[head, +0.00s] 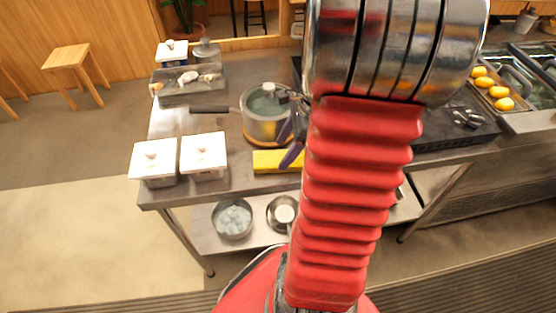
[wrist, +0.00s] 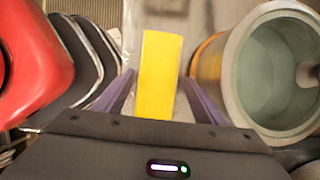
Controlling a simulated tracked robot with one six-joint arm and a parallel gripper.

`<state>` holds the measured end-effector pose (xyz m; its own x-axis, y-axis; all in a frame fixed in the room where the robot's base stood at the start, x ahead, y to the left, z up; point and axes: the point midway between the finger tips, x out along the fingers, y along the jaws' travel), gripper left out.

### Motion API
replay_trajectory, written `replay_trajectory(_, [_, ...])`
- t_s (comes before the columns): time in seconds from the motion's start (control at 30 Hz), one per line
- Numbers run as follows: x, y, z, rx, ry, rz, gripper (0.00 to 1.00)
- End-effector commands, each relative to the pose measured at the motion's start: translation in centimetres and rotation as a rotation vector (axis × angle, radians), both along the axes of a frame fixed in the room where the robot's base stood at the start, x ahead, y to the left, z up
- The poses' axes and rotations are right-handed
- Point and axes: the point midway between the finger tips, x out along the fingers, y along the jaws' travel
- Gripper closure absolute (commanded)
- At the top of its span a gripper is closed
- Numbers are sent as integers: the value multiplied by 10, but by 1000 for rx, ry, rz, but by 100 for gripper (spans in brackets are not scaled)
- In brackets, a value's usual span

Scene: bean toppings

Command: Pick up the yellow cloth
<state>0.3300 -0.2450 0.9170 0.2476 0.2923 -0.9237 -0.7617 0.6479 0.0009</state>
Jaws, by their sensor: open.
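The yellow cloth (head: 277,161) lies flat as a folded strip near the front edge of the metal table, just in front of the pot (head: 265,112). Its right end is hidden behind my arm in the head view. In the wrist view the cloth (wrist: 160,75) shows between the two purple fingers of my gripper (wrist: 160,92). The fingers are open, one on each side of the cloth, with a gap on both sides. In the head view my gripper (head: 291,140) is partly hidden by my red arm. I cannot tell whether the fingertips touch the table.
The grey pot also fills the right of the wrist view (wrist: 285,70), close to the right finger. Two white lidded boxes (head: 153,160) (head: 203,154) stand left of the cloth. A tray (head: 190,88) is at the back left. More pots (head: 233,219) sit on the lower shelf.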

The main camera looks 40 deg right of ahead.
Motion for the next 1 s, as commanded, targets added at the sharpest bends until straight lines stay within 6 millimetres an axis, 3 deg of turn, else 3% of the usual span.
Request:
replay_trajectory(0.2, [5,7,-21,0,0,1,36])
replay_trajectory(0.77, [6,7,-21,0,0,1,36])
replay_trajectory(1.0, [6,7,-21,-1,0,1,53])
